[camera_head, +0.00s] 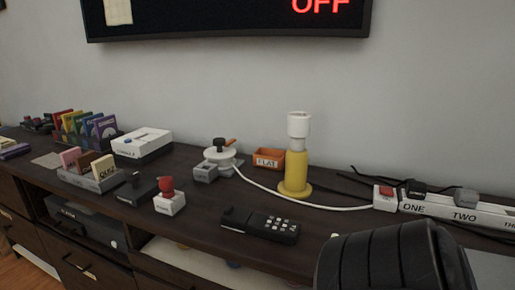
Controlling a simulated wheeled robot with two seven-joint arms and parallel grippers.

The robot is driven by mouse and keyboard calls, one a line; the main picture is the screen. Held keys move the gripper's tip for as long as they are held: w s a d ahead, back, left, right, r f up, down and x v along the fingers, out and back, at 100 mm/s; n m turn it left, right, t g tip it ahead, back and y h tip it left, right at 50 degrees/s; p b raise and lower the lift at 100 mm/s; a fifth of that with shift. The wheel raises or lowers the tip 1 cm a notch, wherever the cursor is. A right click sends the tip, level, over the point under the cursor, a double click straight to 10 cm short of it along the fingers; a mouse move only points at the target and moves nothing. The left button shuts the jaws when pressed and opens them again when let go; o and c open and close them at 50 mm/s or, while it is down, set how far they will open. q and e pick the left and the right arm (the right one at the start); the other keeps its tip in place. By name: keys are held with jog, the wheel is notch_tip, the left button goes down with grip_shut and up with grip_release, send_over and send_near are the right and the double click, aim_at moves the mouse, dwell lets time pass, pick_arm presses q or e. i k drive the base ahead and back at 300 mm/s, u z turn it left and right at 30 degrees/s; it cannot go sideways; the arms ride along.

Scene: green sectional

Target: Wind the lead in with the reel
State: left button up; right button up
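The reel (219,155) is a pale round drum on the dark cabinet top, with a dark knob and an orange handle (230,142) on its top. A white lead (290,200) runs from the reel in a slack curve to the right. It passes in front of the yellow post and reaches the white end block with a red switch (384,198) beside the power strip (460,213). I cannot tell how it joins there. A grey block (206,172) sits at the reel's front left. Neither of my grippers shows in this view.
A yellow post with a white top (297,165) stands right of the reel, and an orange tray marked FLAT (268,158) behind it. A black keypad handset (260,224) and a red-knobbed box (168,200) lie in front. A black ribbed part of my arm fills the lower right.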

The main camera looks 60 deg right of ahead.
aim_at(222, 153)
jog(key=z, duration=0.05)
jog(key=k, duration=0.2)
jog(key=u, duration=1.5)
jog(key=i, duration=0.9)
jog(key=z, duration=2.85)
